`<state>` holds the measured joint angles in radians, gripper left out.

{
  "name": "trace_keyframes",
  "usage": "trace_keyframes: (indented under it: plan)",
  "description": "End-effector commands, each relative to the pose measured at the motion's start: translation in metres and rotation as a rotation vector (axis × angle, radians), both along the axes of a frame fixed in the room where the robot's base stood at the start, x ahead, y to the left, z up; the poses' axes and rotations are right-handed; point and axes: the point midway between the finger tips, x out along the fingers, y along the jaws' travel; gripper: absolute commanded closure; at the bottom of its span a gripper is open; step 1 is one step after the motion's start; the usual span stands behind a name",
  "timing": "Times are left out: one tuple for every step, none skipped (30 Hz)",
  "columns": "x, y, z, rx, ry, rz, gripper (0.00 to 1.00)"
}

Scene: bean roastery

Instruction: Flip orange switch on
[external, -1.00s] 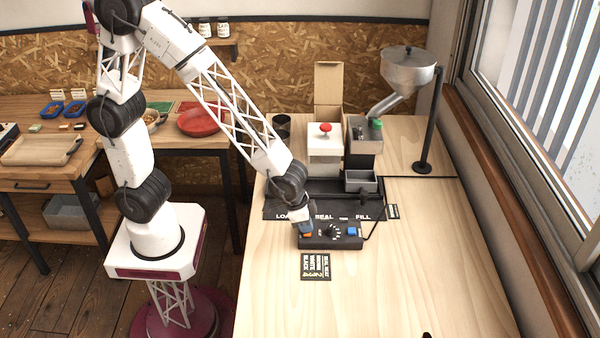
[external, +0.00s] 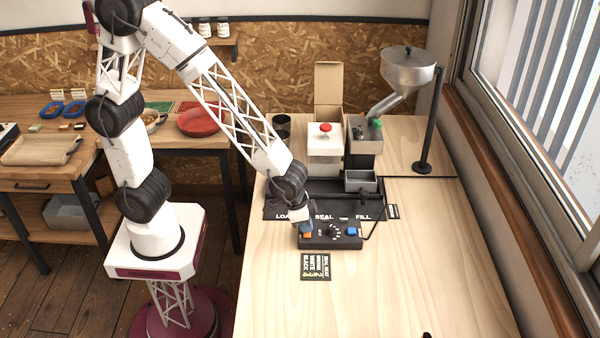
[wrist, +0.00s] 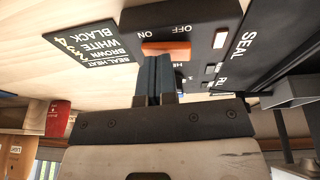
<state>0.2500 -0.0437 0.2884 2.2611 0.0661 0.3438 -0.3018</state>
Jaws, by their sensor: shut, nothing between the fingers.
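The orange switch (wrist: 166,48) sits on a black control box (external: 330,243), between the printed words ON and OFF in the wrist view. It also shows at the box's left end in the external view (external: 306,235). My gripper (wrist: 153,60) is shut and empty, with its fingertips right at the switch's edge. Whether they touch it I cannot tell. The fingertips and wrist hide part of the box. The box also carries a dial (external: 333,232) and a blue switch (external: 352,232).
A black card with a printed seal heat list (external: 315,267) lies in front of the box. Behind stand a sealer with a red button (external: 325,128), a grey bin (external: 361,181) and a metal hopper (external: 408,72). The table's front and right are largely clear.

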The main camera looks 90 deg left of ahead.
Motion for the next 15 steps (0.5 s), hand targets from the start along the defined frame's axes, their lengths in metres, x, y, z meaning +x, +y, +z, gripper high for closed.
trace_keyframes:
  plan:
    - [0.0, 0.002, 0.0006, -0.001, 0.0, 0.002, 1.0]
    - [0.0, 0.003, 0.0009, -0.001, 0.0, 0.002, 1.0]
    - [0.0, 0.0043, 0.0013, -0.001, 0.0, 0.002, 1.0]
    - [0.0001, 0.005, 0.0014, -0.001, 0.0, 0.002, 1.0]
    - [0.0001, 0.0056, 0.0015, 0.0, 0.0, 0.001, 1.0]
    - [0.0, 0.0062, 0.0017, 0.0, 0.0, 0.001, 1.0]
    - [0.0, 0.0066, 0.0017, 0.0, 0.0, 0.0, 1.0]
    - [0.0, 0.0068, 0.0018, 0.0, 0.0, 0.0, 1.0]
    - [0.0, 0.0069, 0.0018, 0.0, 0.0, 0.0, 1.0]
    - [0.0, 0.0069, 0.0018, 0.0, 0.0, 0.0, 1.0]
    - [0.0, 0.0069, 0.0018, 0.0, 0.0, 0.0, 1.0]
    - [0.0, 0.0069, 0.0018, 0.0, 0.0, 0.0, 1.0]
    - [0.0, 0.0069, 0.0018, 0.0, 0.0, 0.0, 1.0]
    - [0.0, 0.0069, 0.0018, 0.0, 0.0, 0.0, 1.0]
    - [0.0, 0.0068, 0.0018, 0.0, 0.0, 0.0, 1.0]
